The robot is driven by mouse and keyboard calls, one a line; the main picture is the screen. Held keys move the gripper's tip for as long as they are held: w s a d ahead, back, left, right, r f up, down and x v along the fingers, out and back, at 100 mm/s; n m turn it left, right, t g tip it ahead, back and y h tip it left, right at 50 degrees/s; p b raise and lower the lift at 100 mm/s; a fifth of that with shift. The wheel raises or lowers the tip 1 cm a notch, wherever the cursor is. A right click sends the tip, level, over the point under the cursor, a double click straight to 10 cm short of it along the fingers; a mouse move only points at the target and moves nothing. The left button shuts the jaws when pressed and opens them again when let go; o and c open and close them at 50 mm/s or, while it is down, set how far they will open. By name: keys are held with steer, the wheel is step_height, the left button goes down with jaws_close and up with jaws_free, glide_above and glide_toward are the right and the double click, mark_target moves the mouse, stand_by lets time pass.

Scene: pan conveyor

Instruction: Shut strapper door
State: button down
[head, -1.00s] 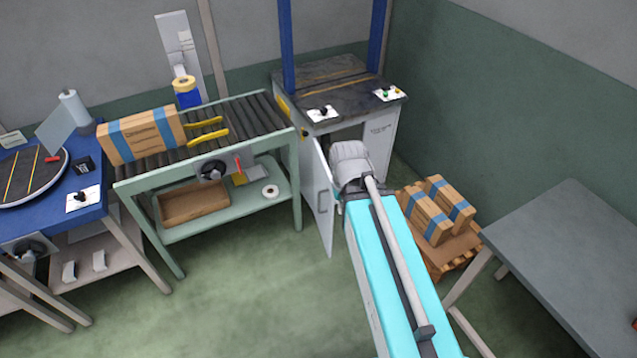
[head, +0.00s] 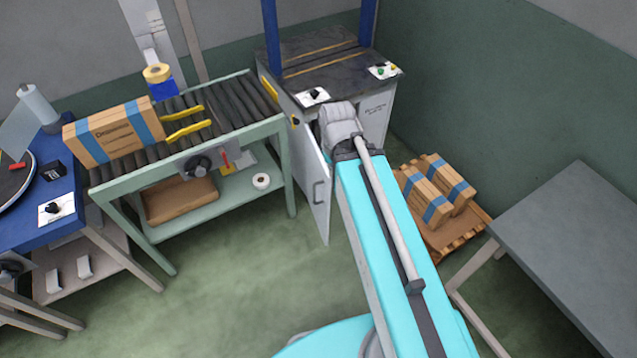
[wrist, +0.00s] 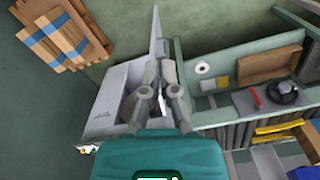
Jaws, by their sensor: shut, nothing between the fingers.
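The strapper is a pale cabinet with a dark top (head: 335,73) and blue posts, at the back middle of the head view. Its door (head: 317,195), a pale panel with a handle, stands open at the cabinet's left front. In the wrist view the door (wrist: 157,32) shows nearly edge-on, sticking out from the cabinet (wrist: 112,108). My gripper (wrist: 158,66) is shut and empty, close to the door near the cabinet opening. I cannot tell whether it touches the door. In the head view my arm hides the fingers and part of the cabinet front.
A green roller conveyor (head: 190,233) stands left of the strapper with a strapped box (head: 113,133) on it. A pallet (head: 468,235) with boxes lies to the right, near a grey table (head: 575,250). The floor before the door is clear.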

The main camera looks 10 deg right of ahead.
stand_by(0.3)
steer(key=w+a+f+n+h+b, duration=0.3)
steer(key=w+f+n+b, duration=0.2)
steer(key=b, duration=0.4)
steer(key=w+a+f+n+h+b, duration=0.3)
steer(key=w+a+f+n+b, duration=0.1)
steer(key=f+n+b, duration=0.3)
steer(key=w+a+f+n+t+h+b, duration=0.1)
steer(key=w+a+f+n+h+b, duration=0.2)
steer(key=w+f+n+b, duration=0.3)
step_height(320, 180, down, 4)
steer(key=n+b, duration=0.1)
steer(key=b, duration=0.4)
steer(key=shift+a, duration=0.4)
steer(key=shift+d, duration=0.1)
steer(key=b, duration=0.7)
glide_toward(327, 188)
steer(key=x, duration=0.6)
steer(key=shift+a+f, duration=0.35)
steer(key=shift+a, duration=0.05)
steer(key=shift+w+d, duration=0.15)
steer(key=shift+d, duration=0.45)
